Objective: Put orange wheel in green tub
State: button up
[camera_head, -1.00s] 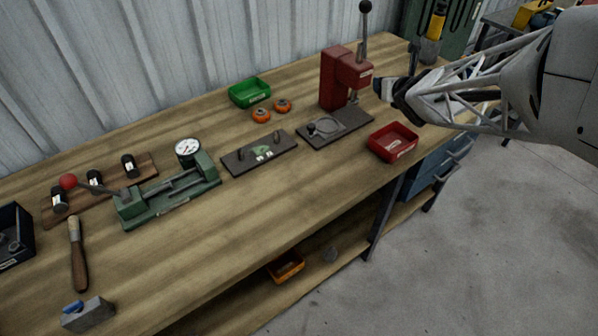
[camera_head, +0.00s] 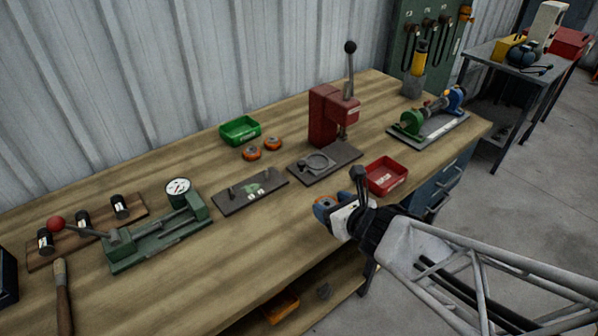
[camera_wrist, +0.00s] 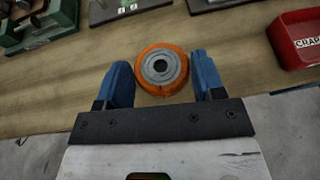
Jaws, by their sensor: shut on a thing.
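My gripper (camera_head: 333,207) is over the front edge of the bench, left of the red tray. It is shut on an orange wheel (camera_wrist: 161,70) with a grey hub, which sits between the two blue fingers in the wrist view. In the head view the wheel (camera_head: 324,204) shows partly behind the gripper. The green tub (camera_head: 243,139) stands at the back of the bench, near the wall, up and left of my gripper. Two more orange wheels, a left one (camera_head: 251,153) and a right one (camera_head: 273,143), lie on the bench just in front of the tub.
A red press (camera_head: 325,115) on a dark base stands between my gripper and the wall. A dark plate (camera_head: 232,201) lies left of it, with a green clamp fixture (camera_head: 160,240) farther left. The red tray (camera_head: 385,190) is right of my gripper. Bare wood (camera_head: 270,225) lies left of my gripper.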

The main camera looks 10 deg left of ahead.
jog(key=s+a+f+n+g+y, duration=0.1)
jog(key=s+f, duration=0.3)
jog(key=s, duration=0.7)
jog(key=shift+s+a+f+n+g+y, duration=0.3)
jog(key=shift+a+f+n+g, duration=0.1)
jog(key=shift+a+n, duration=0.15)
send_over(293, 230)
jog(key=shift+f, duration=0.75)
jog(key=shift+f, duration=0.1)
jog(key=shift+f, duration=1.65)
jog(key=shift+f, duration=0.15)
jog(key=o, duration=1.1)
